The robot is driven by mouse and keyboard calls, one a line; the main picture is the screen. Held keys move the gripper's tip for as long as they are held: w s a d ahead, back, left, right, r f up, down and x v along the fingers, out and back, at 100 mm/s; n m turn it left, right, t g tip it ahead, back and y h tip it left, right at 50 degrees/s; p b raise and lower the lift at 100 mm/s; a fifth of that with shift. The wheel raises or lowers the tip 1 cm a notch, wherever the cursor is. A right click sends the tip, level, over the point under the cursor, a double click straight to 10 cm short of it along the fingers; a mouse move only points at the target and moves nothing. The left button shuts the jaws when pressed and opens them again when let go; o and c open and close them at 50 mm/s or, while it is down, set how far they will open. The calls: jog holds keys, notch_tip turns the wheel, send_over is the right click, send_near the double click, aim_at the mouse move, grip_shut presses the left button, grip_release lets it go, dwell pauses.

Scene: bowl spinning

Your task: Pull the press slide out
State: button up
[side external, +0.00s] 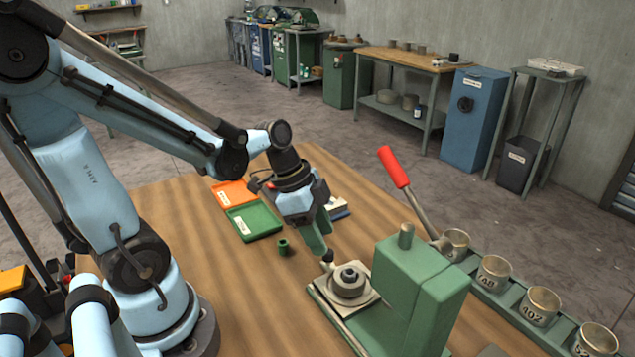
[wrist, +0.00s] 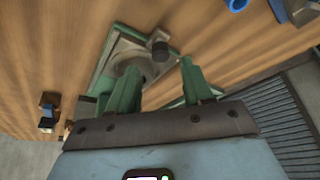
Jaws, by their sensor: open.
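The green press (side external: 415,290) stands on the wooden table, with a red-handled lever (side external: 393,167) leaning up to the left. Its slide (side external: 366,302) is a pale plate carrying a round metal die (side external: 350,280). My gripper (side external: 320,240) points down close to the knob. In the wrist view my green fingers (wrist: 158,72) are apart, with the knob just beyond their tips. I cannot tell whether either finger touches it.
A green rack of numbered metal cups (side external: 495,270) stands right of the press. An orange tray (side external: 232,194), a green tray (side external: 256,221) and a small green cylinder (side external: 283,247) lie left of my gripper. The table's front left is clear.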

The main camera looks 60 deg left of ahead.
jog(key=v, duration=0.8)
jog(key=shift+r, duration=0.15)
jog(key=d+n+t+y, duration=0.1)
jog(key=n, duration=0.2)
jog(key=w+d+n+t+y, duration=0.1)
jog(key=n, duration=0.2)
jog(key=w+d+f+n+t+y, duration=0.1)
jog(key=n+t, duration=0.1)
jog(key=n, duration=0.1)
jog(key=shift+d, duration=0.35)
